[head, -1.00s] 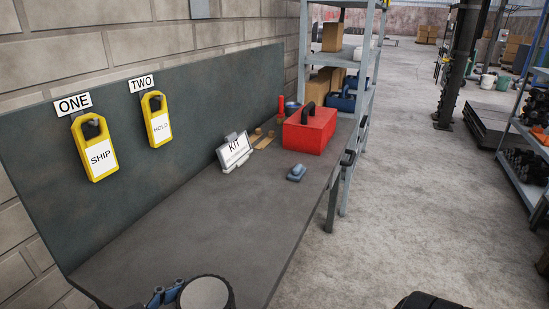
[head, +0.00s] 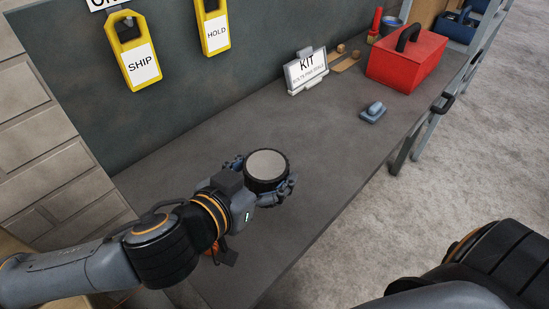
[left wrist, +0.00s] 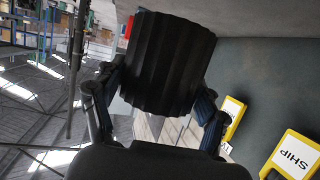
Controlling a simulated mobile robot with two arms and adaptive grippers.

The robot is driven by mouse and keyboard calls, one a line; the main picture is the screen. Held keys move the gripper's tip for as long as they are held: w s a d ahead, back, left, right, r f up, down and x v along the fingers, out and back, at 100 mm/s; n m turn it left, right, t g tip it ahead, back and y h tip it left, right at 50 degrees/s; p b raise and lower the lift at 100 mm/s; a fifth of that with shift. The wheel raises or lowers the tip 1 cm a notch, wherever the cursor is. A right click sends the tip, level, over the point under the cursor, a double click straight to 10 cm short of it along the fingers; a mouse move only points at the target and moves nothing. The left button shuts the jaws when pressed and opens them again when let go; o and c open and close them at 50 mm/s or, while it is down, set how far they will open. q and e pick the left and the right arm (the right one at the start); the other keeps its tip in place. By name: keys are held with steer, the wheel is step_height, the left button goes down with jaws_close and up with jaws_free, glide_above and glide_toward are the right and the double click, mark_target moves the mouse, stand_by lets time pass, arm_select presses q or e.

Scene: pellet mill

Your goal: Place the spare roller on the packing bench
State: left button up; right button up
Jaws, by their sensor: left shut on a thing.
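The spare roller (head: 266,166) is a short black cylinder with a pale grey flat top. My left gripper (head: 264,180) is shut on it, one finger on each side, and holds it upright. In the left wrist view the roller (left wrist: 166,65) shows its dark ribbed side between the gripper's fingers (left wrist: 158,100). The packing bench (head: 330,145) is a long dark grey top along the wall, and the roller is over its near part. Whether the roller's underside touches the bench is hidden. My right gripper is not in view; part of my right arm shows at the lower right.
A KIT sign (head: 307,72), a blue-grey block-like item (head: 373,112) and a red toolbox (head: 407,62) stand farther along the bench. Yellow SHIP (head: 138,58) and HOLD (head: 214,30) tags hang on the back panel.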

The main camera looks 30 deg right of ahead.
arm_select(q)
steer(key=w+d+f, duration=0.2)
steer(key=w, duration=0.1)
steer(key=w+d+f, duration=0.3)
steer(key=w+d+f+p, duration=0.1)
steer(key=w+d+f, duration=0.1)
steer(key=w+f, duration=0.1)
steer(key=shift+w+d+f, duration=0.15)
steer(key=shift+d+f, duration=0.1)
steer(key=shift+d, duration=0.15)
step_height(320, 180, down, 3)
steer(key=shift+r+p, duration=0.1)
steer(key=shift+p, duration=0.2)
steer(key=shift+f, duration=0.3)
steer(key=o, duration=1.8)
steer(key=shift+a+f, duration=0.15)
